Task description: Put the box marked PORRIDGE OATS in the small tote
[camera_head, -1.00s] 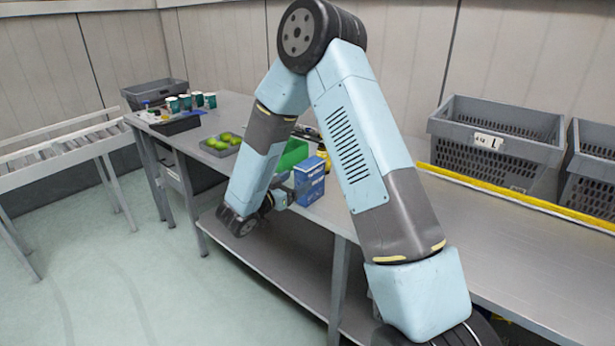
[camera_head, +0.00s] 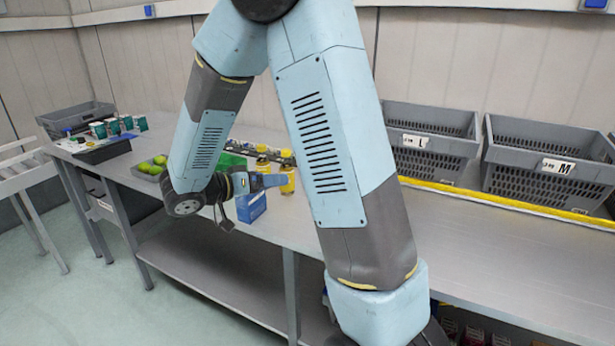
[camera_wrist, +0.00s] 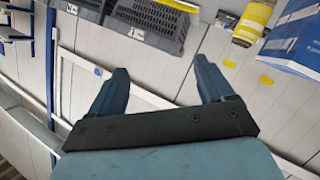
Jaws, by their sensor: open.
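A blue box (camera_head: 252,207) stands on the bench near its front edge, just below my gripper. I cannot read its marking, so I cannot tell if it is the PORRIDGE OATS box. A blue box (camera_wrist: 296,42) also shows at the upper right of the wrist view, outside the fingers. My gripper (camera_head: 274,181) is above the blue box and points right. In the wrist view my gripper (camera_wrist: 163,72) is open, with nothing between its fingers. No tote readably marked as small is in view; the back totes read L (camera_head: 432,160) and M (camera_head: 548,182).
Yellow-lidded jars (camera_head: 288,181) stand close behind the gripper. A green container (camera_head: 232,160) and a tray of green fruit (camera_head: 150,168) are to the left. Several cups (camera_head: 112,127) and a grey tote (camera_head: 78,116) are at the far left. The bench's right part is clear.

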